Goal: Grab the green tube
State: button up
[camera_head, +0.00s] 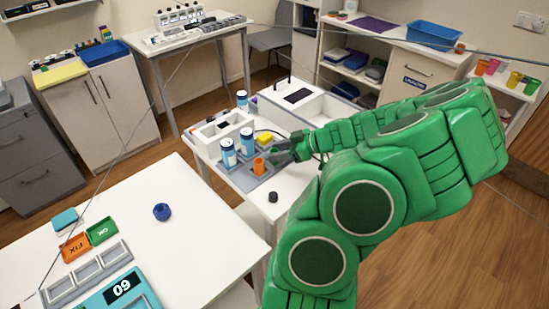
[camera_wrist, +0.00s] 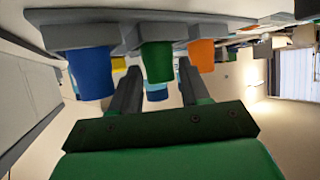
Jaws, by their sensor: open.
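The green tube (camera_wrist: 157,62) stands in a grey rack (camera_wrist: 122,38) in the upside-down wrist view. A blue tube (camera_wrist: 92,72) and an orange tube (camera_wrist: 202,55) flank it in the picture. My gripper (camera_wrist: 158,68) is open, with one finger on each side of the green tube in the picture. I cannot tell whether the fingers touch it or how far they reach around it. In the head view my gripper (camera_head: 284,154) is low over the rack, beside the orange tube (camera_head: 259,165). The green tube is hard to make out there.
Blue-and-white bottles (camera_head: 228,153) stand close to the rack, left of my gripper. A yellow block (camera_head: 264,138) and a white box with a dark panel (camera_head: 298,96) are behind. A small black knob (camera_head: 273,197) is at the table's front. The near white table (camera_head: 190,245) holds trays.

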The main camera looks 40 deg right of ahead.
jog(key=shift+x, duration=0.8)
jog(key=c, duration=0.7)
jog(key=shift+c, duration=0.2)
jog(key=shift+r, duration=0.1)
